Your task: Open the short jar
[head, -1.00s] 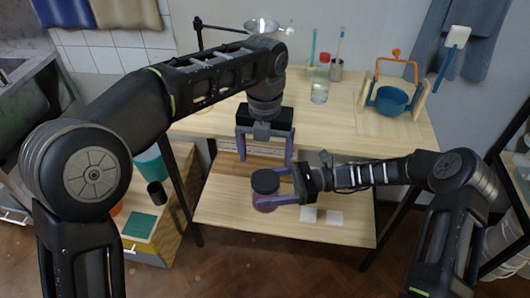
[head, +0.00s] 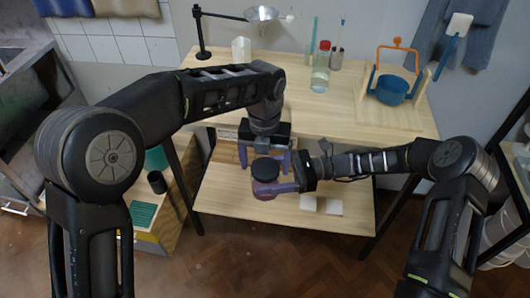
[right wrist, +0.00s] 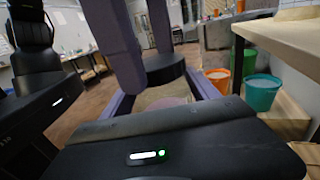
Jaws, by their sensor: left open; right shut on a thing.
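The short jar (head: 263,189) has a dark round lid (head: 264,168) and a pinkish body, and stands upright at the lower shelf. My right gripper (head: 281,187) comes in from the right and is shut on the jar's body, below the lid. In the right wrist view the lid (right wrist: 164,68) sits on the jar (right wrist: 165,98) between the right fingers. My left gripper (head: 267,159) points down over the jar, open, with its purple fingers apart at the lid's left and right. Whether they touch the lid cannot be told.
The upper table top (head: 300,110) overhangs behind. It carries a red-capped bottle (head: 320,72), a blue pot (head: 390,91) on a wooden stand and a lamp-like stand (head: 200,35). White tiles (head: 328,206) lie on the lower shelf (head: 225,200), right of the jar. Buckets (right wrist: 261,92) stand farther off.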

